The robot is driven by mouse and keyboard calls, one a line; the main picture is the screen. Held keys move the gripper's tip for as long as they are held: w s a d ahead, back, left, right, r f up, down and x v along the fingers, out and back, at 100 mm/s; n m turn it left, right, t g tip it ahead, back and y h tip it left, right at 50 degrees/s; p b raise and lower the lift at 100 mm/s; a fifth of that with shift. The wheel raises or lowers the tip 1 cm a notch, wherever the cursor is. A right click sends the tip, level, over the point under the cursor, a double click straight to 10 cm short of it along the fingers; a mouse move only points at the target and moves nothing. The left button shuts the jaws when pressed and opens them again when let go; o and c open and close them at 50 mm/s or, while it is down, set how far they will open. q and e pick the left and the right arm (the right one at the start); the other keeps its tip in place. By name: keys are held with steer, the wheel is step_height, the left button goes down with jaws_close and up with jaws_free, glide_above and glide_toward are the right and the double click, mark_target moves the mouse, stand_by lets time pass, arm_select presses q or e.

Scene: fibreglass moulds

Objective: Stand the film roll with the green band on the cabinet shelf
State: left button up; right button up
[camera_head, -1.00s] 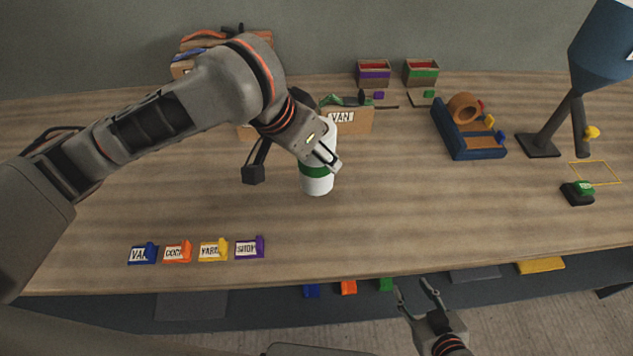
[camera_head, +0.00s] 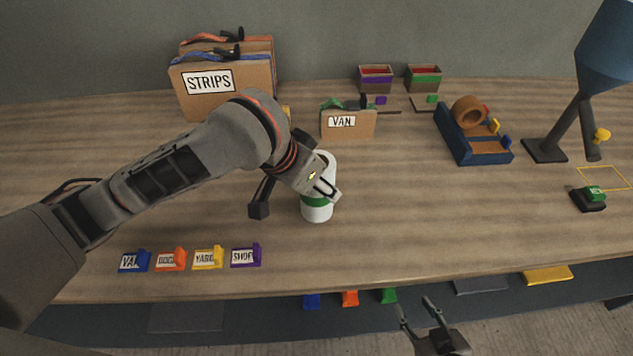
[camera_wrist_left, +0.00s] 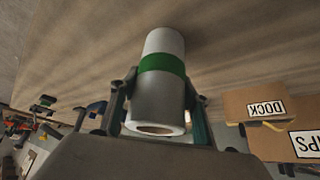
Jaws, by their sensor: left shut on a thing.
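The film roll (camera_head: 317,210) is a white cylinder with a green band and stands about upright over the middle of the bench. My left gripper (camera_head: 326,187) is shut on it. In the left wrist view the roll (camera_wrist_left: 165,43) lies between both fingers of the left gripper (camera_wrist_left: 159,82), with its open end facing the camera. I cannot tell whether its base touches the bench. My right gripper (camera_head: 414,304) is empty with its fingers apart, in front of the bench's front edge. I make out no cabinet shelf.
The VAN box (camera_head: 348,128) stands behind the roll. The STRIPS box (camera_head: 215,105) is at the back left. A blue tape holder (camera_head: 474,150) and a dark lamp (camera_head: 548,148) stand right. Several label cards (camera_head: 208,259) line the front left. The bench (camera_head: 420,220) is clear right of the roll.

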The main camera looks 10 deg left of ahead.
arm_select(q)
steer(key=o, duration=1.5)
steer(key=shift+f, duration=0.1)
